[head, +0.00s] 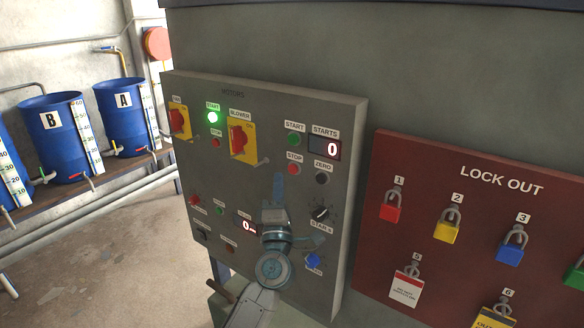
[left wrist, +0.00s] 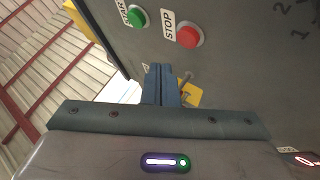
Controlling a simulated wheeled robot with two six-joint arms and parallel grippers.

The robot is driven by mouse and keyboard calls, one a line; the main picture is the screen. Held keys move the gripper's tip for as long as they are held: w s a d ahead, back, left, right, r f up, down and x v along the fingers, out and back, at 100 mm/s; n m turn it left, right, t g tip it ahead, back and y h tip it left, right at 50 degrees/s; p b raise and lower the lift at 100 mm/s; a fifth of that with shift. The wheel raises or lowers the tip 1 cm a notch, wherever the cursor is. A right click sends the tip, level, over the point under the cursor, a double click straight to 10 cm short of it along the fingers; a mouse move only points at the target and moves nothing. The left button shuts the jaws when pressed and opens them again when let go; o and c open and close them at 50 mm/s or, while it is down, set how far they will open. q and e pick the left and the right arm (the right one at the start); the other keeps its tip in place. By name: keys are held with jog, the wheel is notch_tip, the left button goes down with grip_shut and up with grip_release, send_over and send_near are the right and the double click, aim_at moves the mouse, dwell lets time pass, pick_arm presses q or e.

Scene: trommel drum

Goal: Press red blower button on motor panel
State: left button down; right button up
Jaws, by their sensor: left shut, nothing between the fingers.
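The motor panel (head: 264,110) is a grey box marked MOTORS. A yellow plate labelled BLOWER (head: 248,152) carries a red switch handle. Right of it are a green START button (head: 293,140) and a red STOP button (head: 294,169). A lit green START button (head: 213,117) and another red STOP button (head: 215,142) are left of it. My left gripper (head: 279,185) is in front of the panel, shut and empty, its tips below the right-hand STOP button. In the left wrist view the shut fingers (left wrist: 161,85) point below a red STOP button (left wrist: 189,35); contact is not visible.
The panel also has a black ZERO button (head: 322,178), a dial (head: 321,213) and a blue button (head: 313,261). A red lock-out board (head: 470,215) with padlocks is at right. Blue barrels (head: 122,117) stand at left. Floor at left is open.

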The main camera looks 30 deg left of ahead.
pick_arm(q)
jog(key=shift+s+a+p, duration=0.1)
jog(key=shift+s+p, duration=0.2)
jog(key=shift+s, duration=1.05)
